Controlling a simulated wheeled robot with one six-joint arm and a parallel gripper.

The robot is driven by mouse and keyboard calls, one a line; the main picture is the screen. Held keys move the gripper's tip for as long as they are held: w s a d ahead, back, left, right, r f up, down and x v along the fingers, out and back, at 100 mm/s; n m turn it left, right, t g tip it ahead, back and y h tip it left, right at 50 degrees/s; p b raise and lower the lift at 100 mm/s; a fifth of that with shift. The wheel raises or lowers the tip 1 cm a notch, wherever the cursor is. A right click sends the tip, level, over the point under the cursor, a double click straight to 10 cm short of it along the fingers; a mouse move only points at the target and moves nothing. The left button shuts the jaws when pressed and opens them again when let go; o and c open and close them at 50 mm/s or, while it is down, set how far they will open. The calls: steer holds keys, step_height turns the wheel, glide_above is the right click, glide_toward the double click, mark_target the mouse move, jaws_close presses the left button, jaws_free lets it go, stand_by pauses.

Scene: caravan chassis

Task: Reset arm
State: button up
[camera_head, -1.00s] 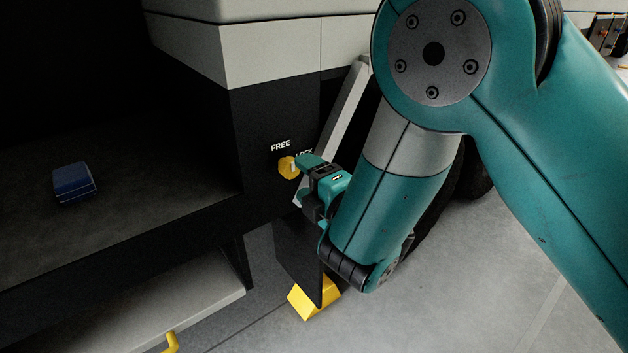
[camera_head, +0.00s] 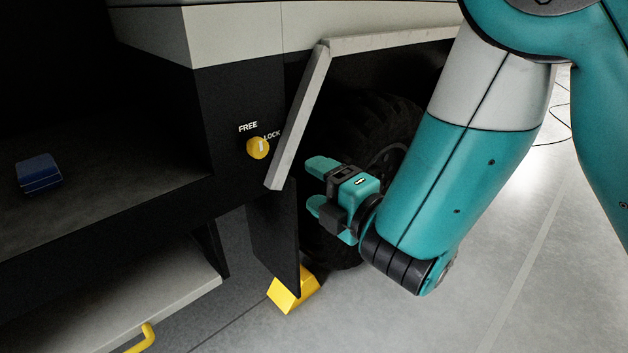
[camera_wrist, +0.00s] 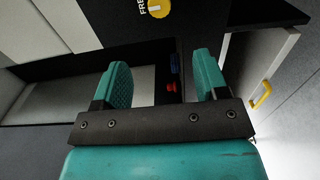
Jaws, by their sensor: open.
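My gripper (camera_head: 318,184) is in the middle of the head view, to the right of the yellow knob and apart from it. Its two teal fingers are apart with nothing between them; they also show in the wrist view (camera_wrist: 162,88). The yellow knob (camera_head: 258,148) sits on the dark chassis panel, with the words FREE and LOCK beside it. The knob also shows at the top of the wrist view (camera_wrist: 158,8). My arm runs from the gripper to the upper right.
A slanted grey bar (camera_head: 300,120) stands between knob and gripper. A dark wheel (camera_head: 375,125) is behind the gripper. A yellow chock-like block (camera_head: 293,290) lies below. A blue box (camera_head: 38,173) rests on the shelf at left. Open grey floor (camera_head: 420,325) lies at lower right.

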steer(key=w+d+m+g+h, duration=0.2)
steer(key=d+m+h, duration=0.6)
steer(key=d+m, duration=0.45)
steer(key=s+r+m+g, duration=0.3)
steer(key=s+m+g, duration=0.6)
steer(key=s, duration=1.2)
step_height(320, 180, up, 23)
steer(key=s+n+g+p, duration=0.1)
steer(key=n+g+p, duration=0.1)
steer(key=p, duration=2)
steer(key=shift+s+g+y, duration=0.3)
steer(key=shift+s+g, duration=0.05)
steer(key=shift+g, duration=0.05)
steer(key=shift+c, duration=0.5)
